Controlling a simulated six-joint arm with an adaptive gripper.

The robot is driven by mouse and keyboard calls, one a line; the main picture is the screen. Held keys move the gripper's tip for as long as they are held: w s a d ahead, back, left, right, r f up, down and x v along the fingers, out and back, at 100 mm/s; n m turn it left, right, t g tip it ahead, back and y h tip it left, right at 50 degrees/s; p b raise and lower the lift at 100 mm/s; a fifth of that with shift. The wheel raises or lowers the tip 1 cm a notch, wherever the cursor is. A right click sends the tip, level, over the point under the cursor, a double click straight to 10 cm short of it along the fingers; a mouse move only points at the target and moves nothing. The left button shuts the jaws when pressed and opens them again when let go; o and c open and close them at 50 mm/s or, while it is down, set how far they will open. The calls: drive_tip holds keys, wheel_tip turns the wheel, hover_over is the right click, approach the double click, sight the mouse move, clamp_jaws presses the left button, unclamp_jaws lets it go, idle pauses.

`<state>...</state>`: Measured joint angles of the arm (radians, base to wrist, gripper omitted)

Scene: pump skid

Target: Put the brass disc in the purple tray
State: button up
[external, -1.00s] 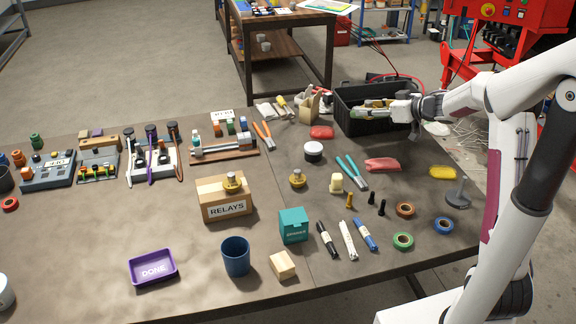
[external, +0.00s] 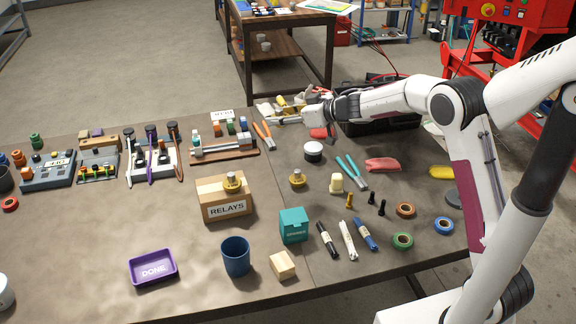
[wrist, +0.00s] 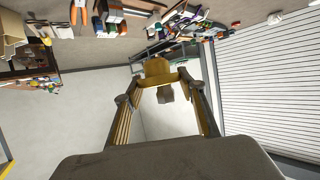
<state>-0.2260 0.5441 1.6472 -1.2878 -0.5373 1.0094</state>
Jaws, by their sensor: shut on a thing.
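My gripper (wrist: 164,86) is shut on the brass disc (wrist: 157,68), a brass-yellow round piece with a raised hub, seen between the fingertips in the wrist view. In the external view my gripper (external: 284,118) is raised over the back of the bench, left of the black crate; the held piece is too small there to make out. The purple tray (external: 153,267), marked DONE, lies at the front left of the bench and looks empty. Two similar brass pieces show: one (external: 232,183) on the RELAYS box, one (external: 298,179) on the bench.
The black crate (external: 380,123) is at the back right, partly behind my arm. Bare bench lies left of the tray.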

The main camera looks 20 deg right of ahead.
drive_tip(key=s+a+n+y, duration=0.1)
drive_tip(key=s+a, duration=0.3)
drive_tip(key=a, duration=0.9)
drive_tip(key=n+g+y, duration=0.2)
drive_tip(key=n+g, duration=0.2)
hover_over(153, 269)
drive_tip(key=s, duration=0.4)
wheel_tip(153, 269, down, 12)
drive_tip(key=shift+w+r, duration=0.15)
drive_tip(key=shift+r, duration=0.05)
drive_tip(key=shift+d+f+m, duration=0.1)
drive_tip(key=shift+m, duration=0.2)
drive_tip(key=shift+f, duration=3)
drive_tip(key=shift+f, duration=1.85)
drive_tip(key=shift+f, duration=0.6)
